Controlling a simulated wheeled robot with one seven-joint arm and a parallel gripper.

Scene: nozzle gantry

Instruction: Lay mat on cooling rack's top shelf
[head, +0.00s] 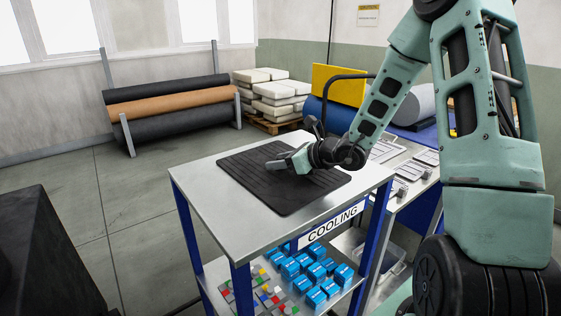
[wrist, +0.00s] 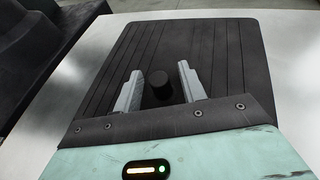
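The black ribbed mat (head: 292,198) lies flat on the metal top shelf of the cooling rack (head: 232,228), which has blue posts and a "COOLING" sign (head: 332,223). My gripper (head: 277,161) is low over the far part of the mat. In the wrist view the mat (wrist: 225,50) spreads beneath my gripper (wrist: 160,82). The two grey fingers stand apart on either side of a dark round knob (wrist: 160,84), with gaps between them and it. The gripper is open. My wrist hides part of the mat.
Lower on the rack are blue boxes (head: 317,270) and small coloured pieces (head: 268,294). A bench with metal trays (head: 385,150) stands close to the right. Dark and brown rolls (head: 170,102) and a pallet of white sacks (head: 272,93) stand behind.

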